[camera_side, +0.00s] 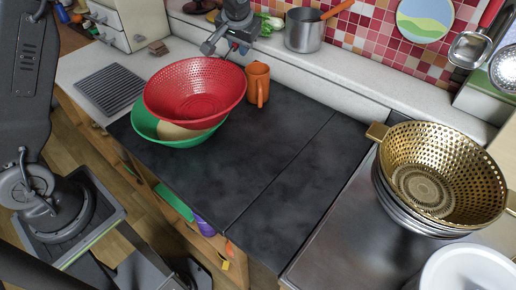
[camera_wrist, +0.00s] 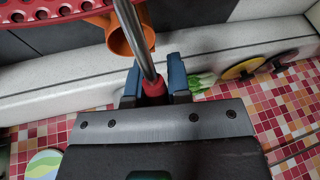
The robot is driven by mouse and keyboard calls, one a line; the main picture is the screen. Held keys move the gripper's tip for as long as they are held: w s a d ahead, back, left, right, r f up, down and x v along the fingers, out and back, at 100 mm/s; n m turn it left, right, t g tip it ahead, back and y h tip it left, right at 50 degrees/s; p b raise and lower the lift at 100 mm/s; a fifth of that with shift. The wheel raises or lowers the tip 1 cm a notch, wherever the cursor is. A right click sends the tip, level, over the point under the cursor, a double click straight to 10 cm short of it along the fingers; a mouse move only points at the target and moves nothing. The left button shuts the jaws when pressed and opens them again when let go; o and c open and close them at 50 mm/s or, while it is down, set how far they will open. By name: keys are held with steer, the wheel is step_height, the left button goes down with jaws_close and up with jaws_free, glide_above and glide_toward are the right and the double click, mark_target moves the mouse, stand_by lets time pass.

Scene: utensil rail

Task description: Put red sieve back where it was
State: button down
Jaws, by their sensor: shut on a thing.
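The red sieve (camera_side: 195,88), a perforated bowl, is above and partly inside a green bowl (camera_side: 150,126), slightly tilted. I cannot tell whether they touch. A beige surface (camera_side: 180,132) shows between them. My gripper (camera_side: 238,46) is behind the sieve's far right rim. In the wrist view my gripper (camera_wrist: 154,85) is shut on a metal handle (camera_wrist: 135,40) with a red end, which runs up towards the sieve's perforated rim (camera_wrist: 50,14). The join between handle and rim is out of view.
An orange mug (camera_side: 257,82) stands close beside the sieve, and near the handle in the wrist view (camera_wrist: 127,35). A saucepan (camera_side: 305,32) stands on the back ledge. A gold colander (camera_side: 445,175) sits right on stacked bowls. Ladles (camera_side: 470,48) hang upper right. The dark counter's middle is clear.

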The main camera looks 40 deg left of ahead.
steer(key=s+d+m, duration=0.1)
steer(key=d+m, duration=0.1)
steer(key=d, duration=0.7)
steer(key=shift+h, duration=0.4)
steer(key=shift+w+d+f, duration=0.2)
steer(key=shift+d+f, duration=1.7)
steer(key=shift+d, duration=0.15)
steer(key=shift+w+d+f, duration=0.2)
steer(key=shift+d+f, duration=1.7)
steer(key=shift+d, duration=0.1)
steer(key=shift+w+d+f, duration=0.2)
steer(key=shift+d+f, duration=1.7)
steer(key=shift+d, duration=0.15)
steer(key=shift+f, duration=0.1)
steer(key=c, duration=1.1)
jaws_free()
steer(key=v, duration=1.2)
